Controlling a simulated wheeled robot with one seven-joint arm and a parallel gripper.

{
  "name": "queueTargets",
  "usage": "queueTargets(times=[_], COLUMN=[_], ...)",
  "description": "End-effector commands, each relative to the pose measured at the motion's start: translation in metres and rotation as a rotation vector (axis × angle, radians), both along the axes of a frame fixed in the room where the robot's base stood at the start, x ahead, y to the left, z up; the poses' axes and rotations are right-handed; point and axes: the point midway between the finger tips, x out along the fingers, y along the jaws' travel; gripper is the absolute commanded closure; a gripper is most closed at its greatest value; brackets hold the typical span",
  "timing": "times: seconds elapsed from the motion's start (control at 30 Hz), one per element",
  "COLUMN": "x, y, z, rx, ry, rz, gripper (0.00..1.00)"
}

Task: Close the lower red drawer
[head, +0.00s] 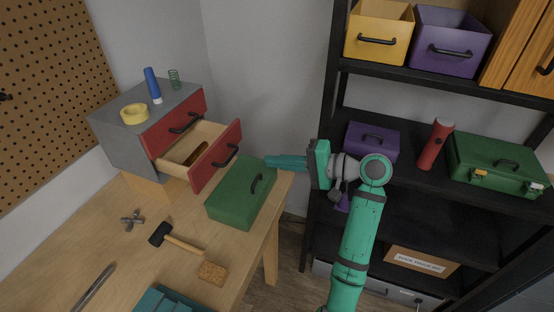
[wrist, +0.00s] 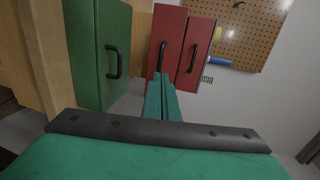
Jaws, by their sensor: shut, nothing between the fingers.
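The lower red drawer (head: 217,157) is pulled out of the grey cabinet (head: 124,140), and its wooden inside shows with a brown item in it. The upper red drawer (head: 172,124) above it looks shut. In the wrist view the lower drawer front (wrist: 167,40) has a dark vertical handle, with the upper drawer front (wrist: 196,50) to its right. My gripper (head: 267,162) is shut and empty, to the right of the lower drawer and pointing left at it. In the wrist view its fingertips (wrist: 160,78) overlap the lower end of that handle; I cannot tell whether they touch.
A green box (head: 240,193) with a handle stands on the workbench, just below and in front of the drawer. A hammer (head: 176,238), a sponge (head: 212,273) and yellow tape (head: 134,113) lie around. A black shelf (head: 400,185) with boxes stands at right.

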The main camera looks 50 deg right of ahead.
Motion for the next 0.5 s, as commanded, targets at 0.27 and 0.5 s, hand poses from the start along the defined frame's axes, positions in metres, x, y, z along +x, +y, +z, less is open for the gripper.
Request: queueTargets(times=[0.27, 0.5], x=[0.048, 0.080], y=[0.021, 0.035], z=[-0.012, -0.019], rx=[-0.001, 0.000], ry=[0.001, 0.001], rz=[0.002, 0.000], gripper=[1.00, 1.00])
